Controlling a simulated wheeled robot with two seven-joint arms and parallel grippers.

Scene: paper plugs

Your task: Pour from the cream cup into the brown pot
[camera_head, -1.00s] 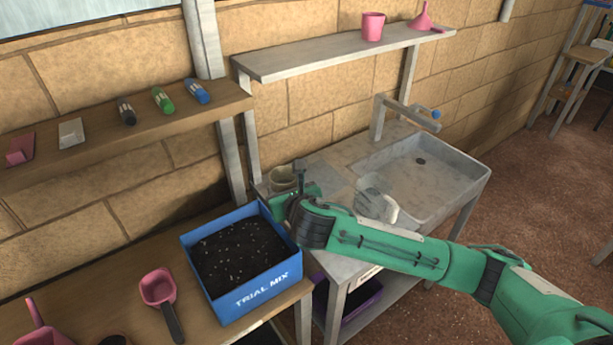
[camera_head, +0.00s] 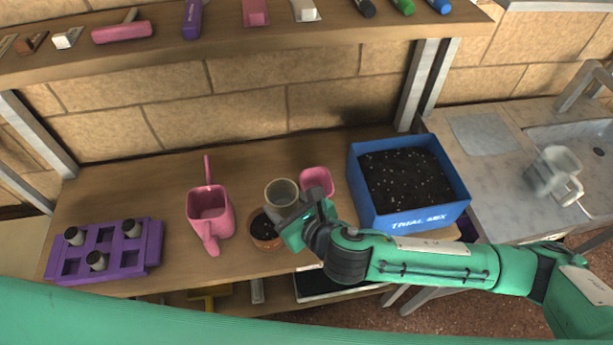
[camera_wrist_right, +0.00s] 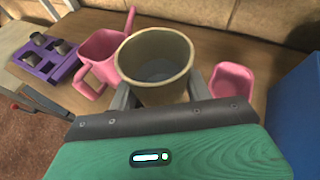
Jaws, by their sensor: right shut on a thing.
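The cream cup (camera_head: 283,190) is held in my right gripper (camera_head: 296,212), which is shut on it. It also shows large between the fingers in the right wrist view (camera_wrist_right: 150,92), its mouth open upward and grey inside. The cup looks near upright, just above and beside the brown pot. The brown pot (camera_head: 264,239) with dark soil stands on the wooden bench, partly covered by the cup and gripper in the head view. The pot cannot be made out in the wrist view. My left gripper is not in view.
A pink watering can (camera_head: 211,214) stands left of the pot, and a pink scoop (camera_head: 317,180) lies behind right. A blue soil box (camera_head: 408,217) is to the right, a purple tray (camera_head: 105,264) at the left. A pale jug (camera_head: 552,170) is by the sink.

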